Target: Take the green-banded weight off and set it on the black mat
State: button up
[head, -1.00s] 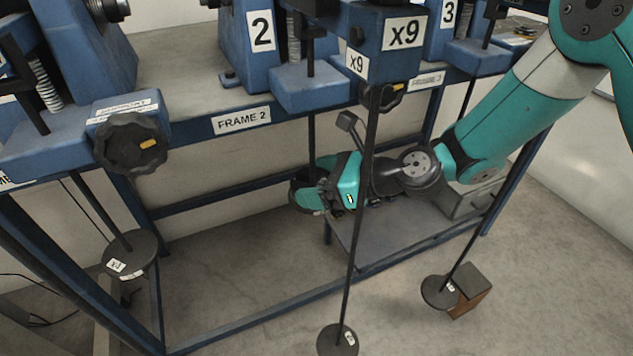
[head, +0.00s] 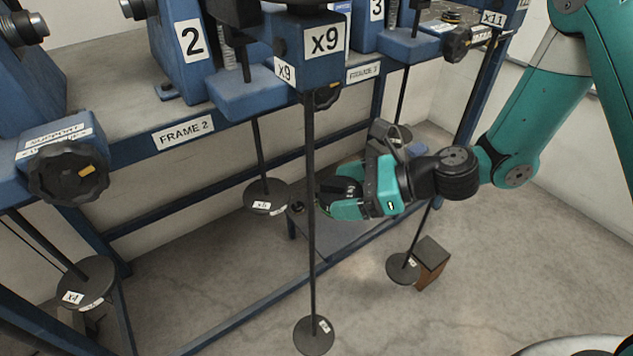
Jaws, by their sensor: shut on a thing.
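My gripper (head: 338,192) is shut on a dark thing, probably a weight, mostly hidden by the fingers and the x9 rod in front. I cannot make out a green band on it. The gripper is just right of and apart from the Frame 2 hanger, whose dark disc (head: 265,196) with a white label hangs at the rod's lower end. I cannot pick out the black mat with certainty; a low grey shelf (head: 338,243) lies under and behind the gripper.
The x9 rod (head: 311,240) hangs in front of my gripper, with a disc (head: 313,337) at its foot. Another hanger disc (head: 402,268) hangs by a brown block (head: 431,262) at right. The x4 disc (head: 86,284) hangs at left. Blue frame bars run behind.

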aim_at(355, 192)
jog(key=d, duration=0.4)
jog(key=shift+s+d+r+p, duration=0.1)
jog(key=shift+s+r+p, duration=0.1)
jog(key=shift+s+p, duration=0.15)
jog(key=shift+r+p, duration=0.3)
jog(key=shift+p, duration=0.2)
dwell(0.3)
jog(key=s+d+p, duration=0.1)
jog(key=d+p, duration=0.1)
jog(key=d, duration=0.5)
jog(key=shift+s+d, duration=0.15)
jog(key=shift+s, duration=0.1)
dwell(0.8)
dwell(0.4)
